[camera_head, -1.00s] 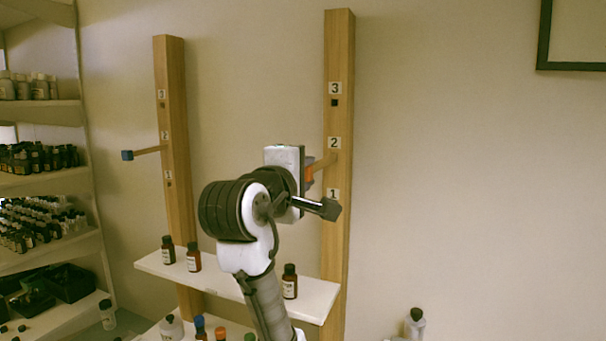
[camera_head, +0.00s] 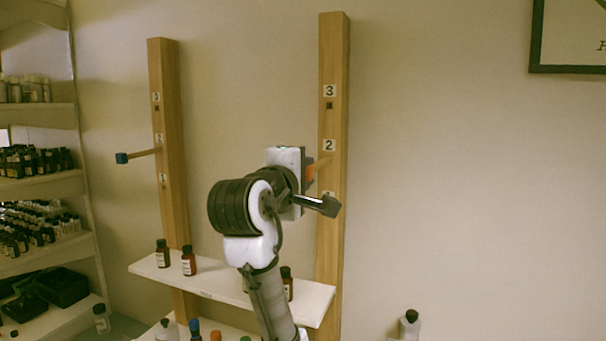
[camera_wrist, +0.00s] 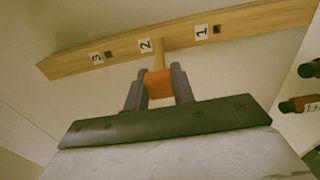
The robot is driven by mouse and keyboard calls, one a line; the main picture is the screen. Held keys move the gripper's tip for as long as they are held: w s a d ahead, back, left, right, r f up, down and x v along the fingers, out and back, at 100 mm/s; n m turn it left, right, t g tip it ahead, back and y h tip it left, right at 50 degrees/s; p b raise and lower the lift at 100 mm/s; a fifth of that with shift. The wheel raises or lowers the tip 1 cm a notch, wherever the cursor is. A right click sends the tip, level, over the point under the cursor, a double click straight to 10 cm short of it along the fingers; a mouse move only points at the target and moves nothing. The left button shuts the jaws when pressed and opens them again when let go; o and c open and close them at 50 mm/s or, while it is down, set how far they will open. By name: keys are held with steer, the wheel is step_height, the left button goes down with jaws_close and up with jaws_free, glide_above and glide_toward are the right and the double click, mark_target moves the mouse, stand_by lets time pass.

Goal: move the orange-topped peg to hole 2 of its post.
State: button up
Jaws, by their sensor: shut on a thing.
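The orange-topped peg (camera_wrist: 159,88) is between the two fingers of my gripper (camera_wrist: 158,78) in the wrist view, held by its orange head. Its wooden shaft reaches the right post (camera_head: 332,70) at the hole by label 2 (camera_head: 329,145). The wrist view also shows the shaft meeting the post (camera_wrist: 75,63) beside label 2 (camera_wrist: 144,45); how deep it sits cannot be told. The holes by label 3 (camera_wrist: 96,58) and label 1 (camera_wrist: 201,32) look empty.
A white shelf (camera_head: 225,285) with brown bottles crosses the posts below my arm. A stocked rack (camera_head: 40,190) stands far left.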

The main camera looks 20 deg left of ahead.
steer(key=shift+w, duration=1.05)
steer(key=o, duration=1.1)
steer(key=shift+c, duration=0.2)
steer(key=shift+s, duration=0.1)
steer(key=s+b, duration=0.5)
steer(key=s, duration=0.8)
steer(key=shift+s+a, duration=0.2)
steer(key=shift+s, duration=0.15)
